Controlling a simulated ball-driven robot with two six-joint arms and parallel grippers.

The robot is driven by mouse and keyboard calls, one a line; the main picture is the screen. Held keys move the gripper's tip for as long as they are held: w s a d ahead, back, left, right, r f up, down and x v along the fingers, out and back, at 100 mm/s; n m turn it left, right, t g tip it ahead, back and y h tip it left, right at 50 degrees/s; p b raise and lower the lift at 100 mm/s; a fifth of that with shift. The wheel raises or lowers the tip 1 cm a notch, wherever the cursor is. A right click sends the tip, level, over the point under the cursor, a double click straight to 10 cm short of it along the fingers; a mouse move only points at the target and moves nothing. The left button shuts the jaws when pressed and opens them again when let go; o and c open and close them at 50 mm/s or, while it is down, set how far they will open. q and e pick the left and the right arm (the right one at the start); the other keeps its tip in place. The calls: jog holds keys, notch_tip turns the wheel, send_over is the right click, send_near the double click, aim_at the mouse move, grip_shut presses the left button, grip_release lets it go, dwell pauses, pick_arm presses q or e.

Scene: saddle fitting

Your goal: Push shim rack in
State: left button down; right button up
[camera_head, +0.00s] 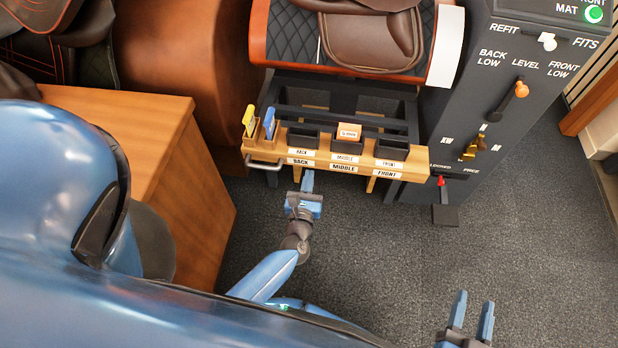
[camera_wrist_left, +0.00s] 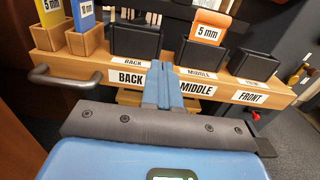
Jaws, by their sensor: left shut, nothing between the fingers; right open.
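The shim rack (camera_head: 328,160) is a light wooden shelf with BACK, MIDDLE and FRONT labels, standing out in front of the dark stand. It holds black bins, and an orange 5 mm shim (camera_head: 348,131) sits in the middle bin. Yellow (camera_head: 249,120) and blue (camera_head: 269,123) shims stand in wooden slots at its left end, above a metal handle (camera_head: 264,163). My left gripper (camera_head: 307,182) is shut and empty at the rack's front face, between the BACK and MIDDLE labels; I cannot tell if it touches. My right gripper (camera_head: 472,312) is open and empty, low at the right, away from the rack.
A dark control post (camera_head: 482,110) with levers and a lit green button stands right of the rack. A saddle (camera_head: 365,35) rests above and behind it. A wooden cabinet (camera_head: 160,150) is at the left. The carpet (camera_head: 390,250) in front is clear.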

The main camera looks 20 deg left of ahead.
aim_at(316, 139)
pick_arm(q)
jog(key=b+x, duration=0.1)
jog(key=x, duration=1)
jog(key=shift+w+a, duration=0.15)
jog(key=shift+w, duration=0.15)
